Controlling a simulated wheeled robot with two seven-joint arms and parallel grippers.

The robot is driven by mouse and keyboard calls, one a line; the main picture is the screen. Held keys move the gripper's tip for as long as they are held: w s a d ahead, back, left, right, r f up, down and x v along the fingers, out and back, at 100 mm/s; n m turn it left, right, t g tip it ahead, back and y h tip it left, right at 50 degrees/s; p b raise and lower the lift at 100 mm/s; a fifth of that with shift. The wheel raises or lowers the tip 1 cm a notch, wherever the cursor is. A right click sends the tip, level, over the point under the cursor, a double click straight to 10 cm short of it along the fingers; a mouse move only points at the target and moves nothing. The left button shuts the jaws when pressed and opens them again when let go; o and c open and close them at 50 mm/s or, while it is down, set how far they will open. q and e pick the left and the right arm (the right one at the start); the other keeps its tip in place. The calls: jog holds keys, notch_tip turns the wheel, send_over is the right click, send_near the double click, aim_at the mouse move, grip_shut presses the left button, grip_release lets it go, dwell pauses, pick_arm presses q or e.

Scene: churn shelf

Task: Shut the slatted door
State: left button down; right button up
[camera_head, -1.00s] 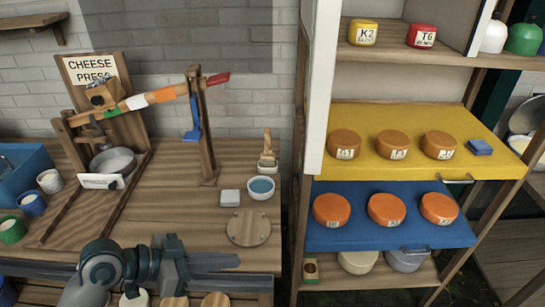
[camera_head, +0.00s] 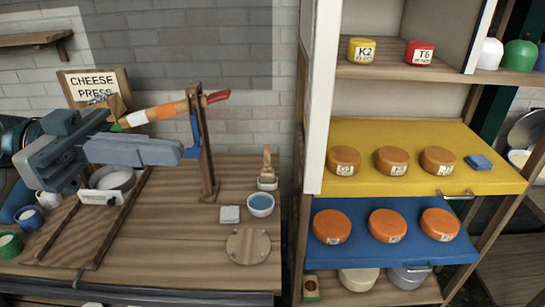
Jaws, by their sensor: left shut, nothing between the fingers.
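A tall white panel (camera_head: 320,95) stands nearly edge-on at the left front of the shelf unit. It may be the door, swung open, but I see no slats on it, so I cannot tell. The shelf front beside it is open. My left gripper (camera_head: 180,152) is raised over the left workbench, in front of the cheese press. Its fingers are shut and empty and point right, well short of the white panel. The forearm hides part of the press. My right gripper is not in view.
The cheese press lever (camera_head: 165,111) and its wooden post (camera_head: 205,150) are close by the left fingers. A blue-filled bowl (camera_head: 260,204) and round board (camera_head: 247,246) lie on the bench. Orange cheeses stand on the yellow shelf (camera_head: 350,130) and blue shelf (camera_head: 362,257).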

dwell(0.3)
pick_arm(q)
jog(key=s+d+p, duration=0.1)
jog(key=d+p, duration=0.8)
jog(key=d, duration=0.5)
jog(key=shift+s, duration=0.25)
jog(key=shift+f, duration=0.1)
